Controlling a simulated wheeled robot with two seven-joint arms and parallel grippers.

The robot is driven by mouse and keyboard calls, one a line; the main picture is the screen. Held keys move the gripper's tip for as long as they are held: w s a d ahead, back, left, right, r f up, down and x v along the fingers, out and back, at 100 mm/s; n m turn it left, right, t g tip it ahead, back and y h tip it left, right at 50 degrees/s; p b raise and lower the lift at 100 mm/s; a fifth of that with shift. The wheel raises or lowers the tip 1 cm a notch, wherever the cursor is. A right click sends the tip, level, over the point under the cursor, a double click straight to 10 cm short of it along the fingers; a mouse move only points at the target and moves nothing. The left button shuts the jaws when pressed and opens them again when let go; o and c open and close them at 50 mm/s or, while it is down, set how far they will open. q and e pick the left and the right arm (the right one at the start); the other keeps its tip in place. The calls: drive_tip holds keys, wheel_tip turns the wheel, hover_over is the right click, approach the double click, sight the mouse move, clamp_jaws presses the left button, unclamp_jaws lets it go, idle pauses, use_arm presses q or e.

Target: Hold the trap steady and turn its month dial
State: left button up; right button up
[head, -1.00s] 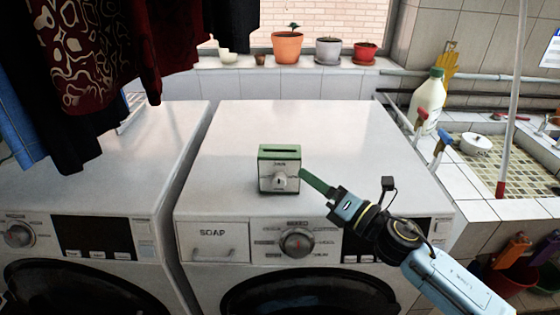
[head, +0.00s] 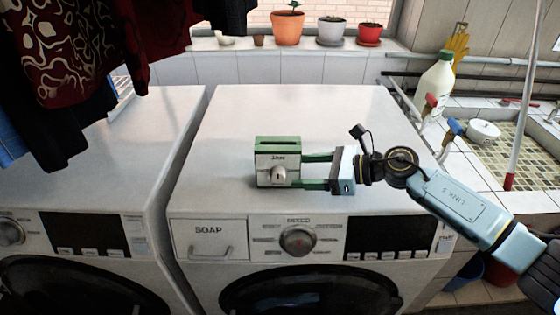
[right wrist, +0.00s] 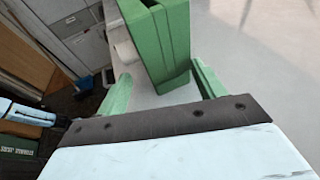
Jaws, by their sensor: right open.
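The trap (head: 277,162) is a small green-and-white box with the word JAN and a pale dial (head: 278,175) on its front. It stands upright on the right washing machine (head: 240,110). My right gripper (head: 304,171) is open at the trap's right side, with one green finger toward the front and one toward the back. In the right wrist view the trap (right wrist: 160,45) rises at the ends of the spread fingers (right wrist: 160,85); I cannot tell whether they touch it. My left gripper is not in view.
The machine's top is clear around the trap. Its front carries a SOAP drawer (head: 208,240) and a round knob (head: 298,241). Dark clothes (head: 75,60) hang at upper left. A white bottle (head: 434,90) stands at right by the tiled sink (head: 515,142). Potted plants line the sill.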

sight(289, 172)
drive_tip(key=b+x, duration=0.1)
drive_tip(key=x, duration=0.3)
drive_tip(key=shift+w+a+f+b, duration=0.1)
drive_tip(key=shift+a+f+b, duration=0.1)
drive_tip(key=shift+a+b, duration=0.15)
drive_tip(key=shift+w+a+f, duration=0.1)
drive_tip(key=shift+w+a, duration=0.1)
drive_tip(key=shift+a, duration=0.3)
drive_tip(key=c, duration=0.6)
drive_tip(key=shift+o, duration=0.2)
